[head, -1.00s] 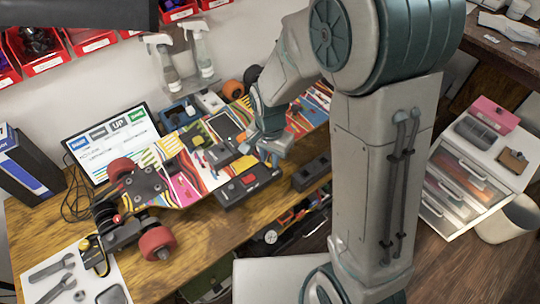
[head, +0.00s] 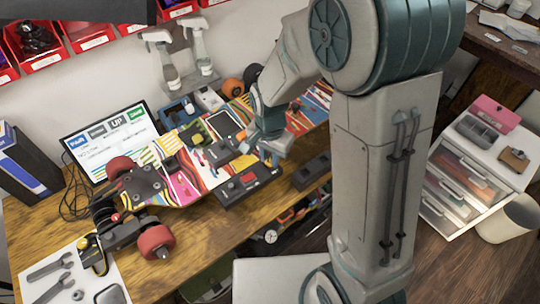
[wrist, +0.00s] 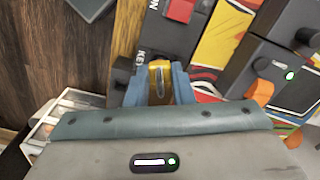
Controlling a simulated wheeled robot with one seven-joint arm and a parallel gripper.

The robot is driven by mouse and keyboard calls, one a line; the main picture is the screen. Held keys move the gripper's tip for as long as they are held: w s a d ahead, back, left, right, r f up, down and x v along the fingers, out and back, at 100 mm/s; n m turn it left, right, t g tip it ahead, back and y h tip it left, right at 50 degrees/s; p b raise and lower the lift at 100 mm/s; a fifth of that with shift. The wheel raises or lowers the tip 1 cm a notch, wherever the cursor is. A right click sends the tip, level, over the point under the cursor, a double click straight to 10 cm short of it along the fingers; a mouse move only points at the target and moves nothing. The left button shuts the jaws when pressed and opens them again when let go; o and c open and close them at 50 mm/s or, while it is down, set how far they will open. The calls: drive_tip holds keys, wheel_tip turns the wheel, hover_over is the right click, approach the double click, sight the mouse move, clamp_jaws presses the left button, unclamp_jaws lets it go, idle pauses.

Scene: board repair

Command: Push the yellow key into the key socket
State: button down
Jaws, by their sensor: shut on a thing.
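In the wrist view my gripper (wrist: 160,90) has its two blue fingers shut on the yellow key (wrist: 160,72). The key lies between the fingertips at the near end of a black box (wrist: 168,38) with a red button and a partly covered "KEY" label. The key socket itself is hidden by the key and fingers, so I cannot tell how deep the key sits. In the head view my gripper (head: 270,155) is by the right end of the black box (head: 247,187), beside the colourful board. The key cannot be made out there.
A black module (wrist: 285,65) with a green light and orange lever is right of the gripper in the wrist view. In the head view, another black block (head: 311,171) lies to the right on the wooden bench (head: 205,237). A screen (head: 112,135) stands at the left.

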sight(270, 154)
drive_tip(key=shift+f+b, duration=0.4)
drive_tip(key=shift+f, duration=0.1)
idle(0.7)
drive_tip(key=c, duration=0.9)
unclamp_jaws()
drive_tip(key=shift+r, duration=0.25)
drive_tip(key=shift+r+p, duration=1.1)
drive_tip(key=shift+r, duration=0.25)
drive_tip(key=shift+r, duration=0.15)
drive_tip(key=shift+r+p, duration=2.2)
drive_tip(key=shift+r, duration=0.65)
